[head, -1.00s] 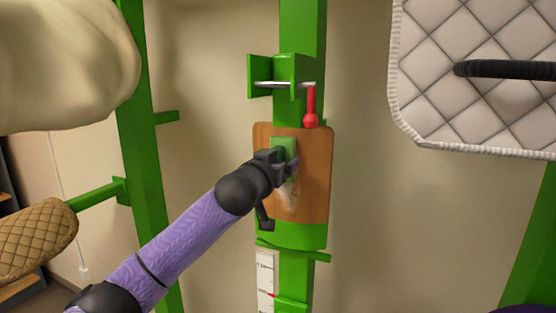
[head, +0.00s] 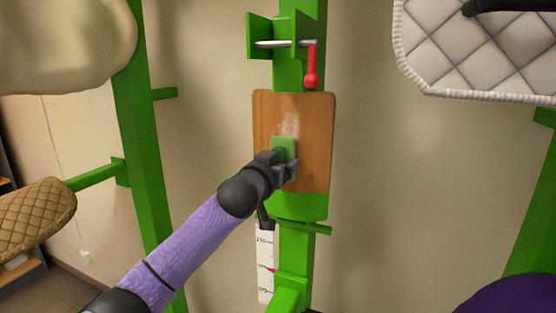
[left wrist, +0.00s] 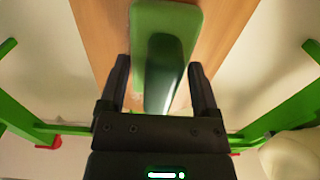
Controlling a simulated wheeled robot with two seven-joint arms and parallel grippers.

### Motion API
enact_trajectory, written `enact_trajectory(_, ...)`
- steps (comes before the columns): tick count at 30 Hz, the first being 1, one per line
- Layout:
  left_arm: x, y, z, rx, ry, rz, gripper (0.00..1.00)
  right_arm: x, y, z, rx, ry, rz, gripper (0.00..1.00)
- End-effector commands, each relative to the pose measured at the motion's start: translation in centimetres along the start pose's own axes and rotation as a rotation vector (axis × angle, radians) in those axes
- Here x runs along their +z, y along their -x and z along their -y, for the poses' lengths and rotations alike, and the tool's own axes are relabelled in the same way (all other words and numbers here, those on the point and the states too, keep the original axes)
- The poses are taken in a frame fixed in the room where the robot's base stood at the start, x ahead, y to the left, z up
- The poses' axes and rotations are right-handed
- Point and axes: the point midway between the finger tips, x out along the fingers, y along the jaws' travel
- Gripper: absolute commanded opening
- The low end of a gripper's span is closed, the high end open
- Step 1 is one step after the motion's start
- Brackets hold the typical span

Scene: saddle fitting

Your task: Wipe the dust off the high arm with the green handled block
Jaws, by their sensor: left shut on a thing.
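My left gripper (head: 284,170) is shut on the handle of the green handled block (head: 285,148). In the left wrist view the block (left wrist: 166,20) lies between the two fingers, its face against the wooden panel. The brown wooden panel (head: 318,145) is upright on the green post. A pale dust smear (head: 289,124) shows on the panel just above the block. The panel behind the block and gripper is hidden. My right gripper is not in view.
Above the panel are a green bracket with a metal rod (head: 280,44) and a hanging red pin (head: 312,70). A white scale (head: 265,262) is below. A quilted pad (head: 480,50) is at upper right, a tan quilted piece (head: 38,212) at left.

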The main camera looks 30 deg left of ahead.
Motion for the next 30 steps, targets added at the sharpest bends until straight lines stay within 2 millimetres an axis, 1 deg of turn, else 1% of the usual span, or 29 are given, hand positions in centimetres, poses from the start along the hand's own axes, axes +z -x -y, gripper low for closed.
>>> enact_trajectory(1,1.1,0.0,0.0,0.001,0.001,0.002,0.33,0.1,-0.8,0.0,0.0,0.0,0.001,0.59)
enact_trajectory(3,2.0,0.1,0.0,0.001,0.003,0.003,0.33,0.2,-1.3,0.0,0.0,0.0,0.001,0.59)
enact_trajectory(10,3.1,0.1,0.0,0.0,0.001,0.001,0.33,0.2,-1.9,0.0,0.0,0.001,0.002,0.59)
enact_trajectory(15,5.2,0.1,0.0,0.0,0.001,0.003,0.33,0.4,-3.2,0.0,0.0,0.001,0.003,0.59)
enact_trajectory(18,5.9,0.1,0.0,0.001,0.002,0.001,0.33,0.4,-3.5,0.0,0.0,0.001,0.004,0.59)
enact_trajectory(21,5.5,0.1,-0.1,0.001,0.002,0.001,0.33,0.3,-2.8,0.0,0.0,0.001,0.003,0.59)
enact_trajectory(24,5.2,0.0,0.0,0.0,0.0,0.0,0.33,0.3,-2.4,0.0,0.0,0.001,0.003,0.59)
enact_trajectory(26,4.7,0.0,0.0,0.0,0.001,0.0,0.33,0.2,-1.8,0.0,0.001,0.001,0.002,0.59)
enact_trajectory(30,2.9,0.1,0.0,0.0,0.002,0.0,0.33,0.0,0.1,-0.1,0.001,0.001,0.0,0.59)
